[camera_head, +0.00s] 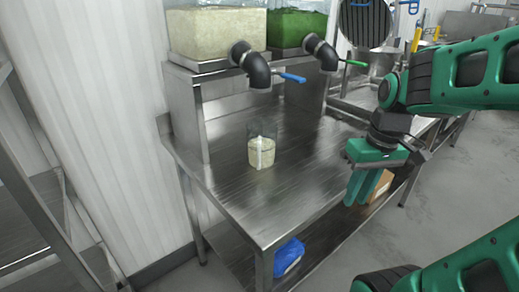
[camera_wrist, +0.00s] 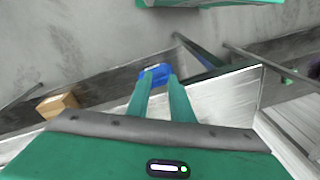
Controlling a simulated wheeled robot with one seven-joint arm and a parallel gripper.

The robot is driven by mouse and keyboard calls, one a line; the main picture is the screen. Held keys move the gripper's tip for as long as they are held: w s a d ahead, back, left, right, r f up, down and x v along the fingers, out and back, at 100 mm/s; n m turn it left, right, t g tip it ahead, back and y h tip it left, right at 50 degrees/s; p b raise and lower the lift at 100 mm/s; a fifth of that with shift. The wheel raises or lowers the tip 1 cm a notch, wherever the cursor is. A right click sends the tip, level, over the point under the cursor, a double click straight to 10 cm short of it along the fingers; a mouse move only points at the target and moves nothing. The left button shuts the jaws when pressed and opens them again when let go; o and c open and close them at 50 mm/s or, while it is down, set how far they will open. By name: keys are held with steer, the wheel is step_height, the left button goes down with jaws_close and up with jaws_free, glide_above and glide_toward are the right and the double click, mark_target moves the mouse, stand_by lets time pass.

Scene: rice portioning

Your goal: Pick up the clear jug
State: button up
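The clear jug (camera_head: 262,150) stands upright on the steel table, below the spouts of the dispensers. It holds a pale, rice-like filling. My gripper (camera_head: 366,200) is to the right of the jug, out past the table's front edge, with its fingers pointing down. In the wrist view my gripper (camera_wrist: 160,78) shows two green fingers apart with nothing between them. The jug is not visible in the wrist view.
Two dispensers, one with pale grain (camera_head: 216,32) and one with green contents (camera_head: 296,27), stand on a raised steel shelf. Their black spouts (camera_head: 258,70) overhang the table (camera_head: 262,205). A blue item (camera_head: 288,256) and a cardboard box (camera_head: 381,186) are lower down.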

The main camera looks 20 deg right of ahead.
steer(key=w+a+r+n+t+y, duration=0.1)
steer(key=w+a+r+n, duration=0.1)
steer(key=w+n, duration=0.45)
steer(key=w+a+r+n+t+y, duration=0.1)
steer(key=w+a+n, duration=0.1)
steer(key=w+n, duration=0.45)
steer(key=m, duration=0.1)
glide_toward(259, 157)
steer(key=d+x, duration=0.1)
steer(key=x, duration=0.5)
steer(key=shift+y, duration=0.3)
steer(key=shift+w+x, duration=0.15)
steer(key=shift+x, duration=1.15)
steer(key=shift+w+x, duration=0.1)
steer(key=shift+x, duration=1.15)
steer(key=shift+a+r, duration=0.1)
jaws_close()
